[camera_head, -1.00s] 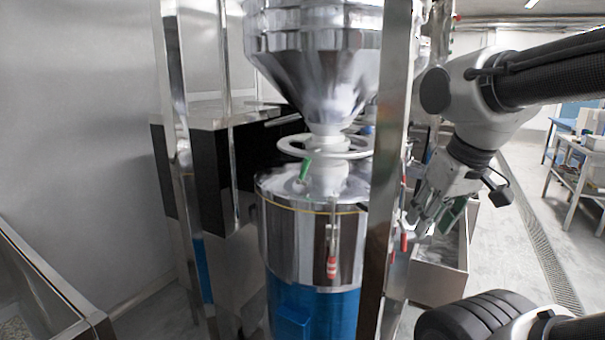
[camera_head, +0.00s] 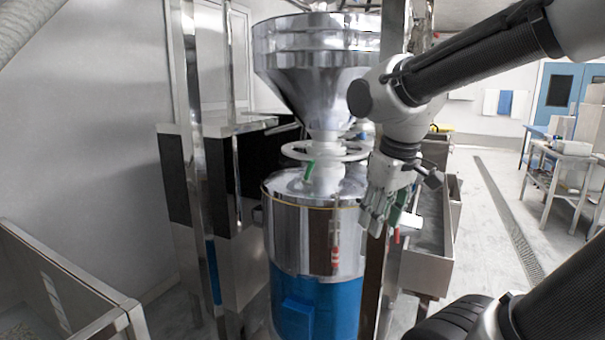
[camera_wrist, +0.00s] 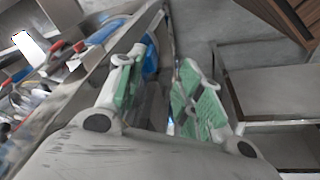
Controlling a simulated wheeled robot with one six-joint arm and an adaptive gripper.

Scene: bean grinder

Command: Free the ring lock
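The bean grinder stands in the middle of the head view, with a polished drum (camera_head: 288,240) above a blue base. A pale ring (camera_head: 297,151) circles the neck between the drum and the steel hopper (camera_head: 318,95). I take this to be the ring lock. A small green lever (camera_head: 309,170) stands by the neck, just below the ring. My gripper (camera_head: 380,222) points down to the right of the drum, in front of a steel post, apart from the ring. In the wrist view its green-padded fingers (camera_wrist: 160,88) are spread with nothing clearly between them. The ring is not discernible there.
A red-handled lever (camera_head: 335,258) hangs on the drum's front. A steel post (camera_head: 371,270) stands close at the drum's right, by my gripper. A steel trough (camera_head: 425,265) lies behind on the right. Open floor (camera_head: 490,235) runs further right, and a steel bin (camera_head: 60,290) sits at left.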

